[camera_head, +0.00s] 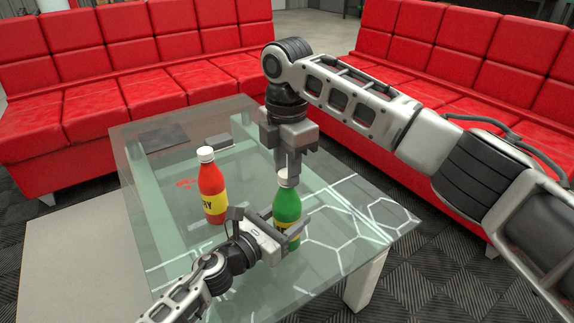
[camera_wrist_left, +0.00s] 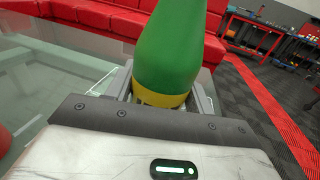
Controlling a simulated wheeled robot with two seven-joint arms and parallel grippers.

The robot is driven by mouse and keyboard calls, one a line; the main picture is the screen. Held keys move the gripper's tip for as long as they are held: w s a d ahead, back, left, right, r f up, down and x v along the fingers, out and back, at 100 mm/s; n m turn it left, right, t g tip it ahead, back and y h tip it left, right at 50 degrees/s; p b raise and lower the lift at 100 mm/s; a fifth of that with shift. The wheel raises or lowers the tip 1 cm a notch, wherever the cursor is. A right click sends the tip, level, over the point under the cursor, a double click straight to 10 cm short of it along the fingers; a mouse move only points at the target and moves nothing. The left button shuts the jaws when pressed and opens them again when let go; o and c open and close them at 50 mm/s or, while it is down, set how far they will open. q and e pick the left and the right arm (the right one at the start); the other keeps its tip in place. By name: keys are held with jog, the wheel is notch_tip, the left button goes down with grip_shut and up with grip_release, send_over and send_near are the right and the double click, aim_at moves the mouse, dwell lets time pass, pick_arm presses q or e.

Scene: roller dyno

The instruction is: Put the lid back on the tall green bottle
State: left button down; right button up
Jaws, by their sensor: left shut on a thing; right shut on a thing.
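The tall green bottle (camera_head: 287,202) stands upright on the glass table, and its green body with a yellow label also fills the middle of the left wrist view (camera_wrist_left: 170,50). My left gripper (camera_head: 284,228) is shut around its lower body. My right gripper (camera_head: 289,170) points down right above the bottle and is shut on the white lid (camera_head: 283,176), at the bottle's mouth. The fingers partly hide the lid, so I cannot tell whether it is seated. The bottle's top is cut off in the left wrist view.
A red bottle (camera_head: 212,188) with a yellow label and white cap stands left of the green one. Red sofas (camera_head: 130,90) surround the far sides.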

jog(key=m, duration=0.5)
jog(key=shift+a+f, duration=0.1)
jog(key=m, duration=1)
jog(key=shift+m, duration=0.4)
jog(key=m, duration=0.3)
jog(key=o, duration=1.2)
jog(key=shift+c, duration=0.2)
notch_tip(320, 180, up, 12)
